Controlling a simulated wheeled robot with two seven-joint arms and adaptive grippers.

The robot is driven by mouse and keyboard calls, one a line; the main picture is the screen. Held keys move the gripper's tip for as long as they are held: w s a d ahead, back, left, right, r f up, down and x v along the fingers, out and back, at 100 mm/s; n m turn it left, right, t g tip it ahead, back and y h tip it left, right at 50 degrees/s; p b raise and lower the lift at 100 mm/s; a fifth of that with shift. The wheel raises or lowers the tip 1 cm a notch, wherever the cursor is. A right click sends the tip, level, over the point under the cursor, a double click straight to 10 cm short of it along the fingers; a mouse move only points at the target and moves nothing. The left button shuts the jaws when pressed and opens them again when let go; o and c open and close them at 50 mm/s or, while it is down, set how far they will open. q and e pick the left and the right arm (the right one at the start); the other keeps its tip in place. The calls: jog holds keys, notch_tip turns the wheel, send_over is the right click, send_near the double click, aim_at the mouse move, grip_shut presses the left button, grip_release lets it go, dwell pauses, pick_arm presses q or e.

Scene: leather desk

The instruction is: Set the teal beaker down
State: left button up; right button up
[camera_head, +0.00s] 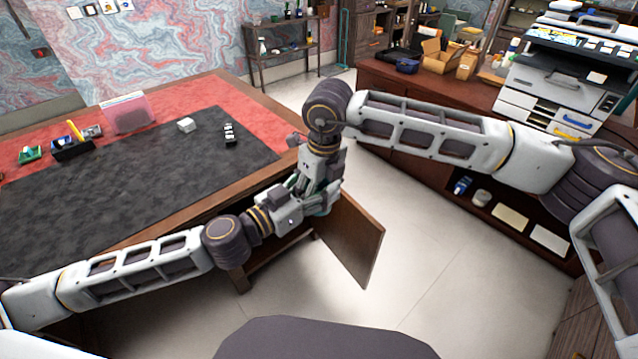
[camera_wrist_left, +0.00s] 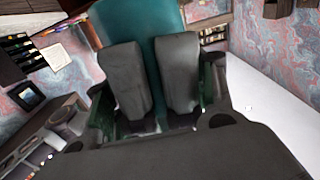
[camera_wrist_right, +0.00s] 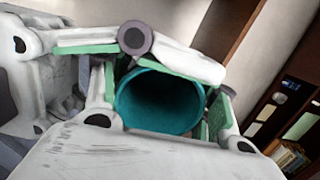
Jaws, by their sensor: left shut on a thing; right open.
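The teal beaker fills the top middle of the left wrist view (camera_wrist_left: 142,20), between the two dark fingers of my left gripper (camera_wrist_left: 150,60), which is shut on it. In the right wrist view the beaker (camera_wrist_right: 160,100) shows its round open mouth and dark inside, between the green-padded fingers of my open right gripper (camera_wrist_right: 160,85). I cannot tell whether those fingers touch it. In the head view my left gripper (camera_head: 300,198) and right gripper (camera_head: 322,180) meet beyond the desk's near right corner. The beaker is largely hidden there by the grippers.
The desk (camera_head: 250,95) has a dark mat (camera_head: 150,170) with wide clear room. A pink-and-clear box (camera_head: 128,113), a white block (camera_head: 186,125) and a pen holder (camera_head: 72,147) sit toward its back. An open wooden door panel (camera_head: 352,240) stands below the grippers. A printer (camera_head: 560,85) is at right.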

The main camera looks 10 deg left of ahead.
jog(key=shift+f, duration=0.2)
jog(key=shift+c, duration=0.2)
jog(key=c, duration=0.7)
pick_arm(q)
jog(key=o, duration=1.2)
pick_arm(e)
jog(key=shift+c, duration=0.3)
pick_arm(q)
jog(key=shift+f, duration=0.1)
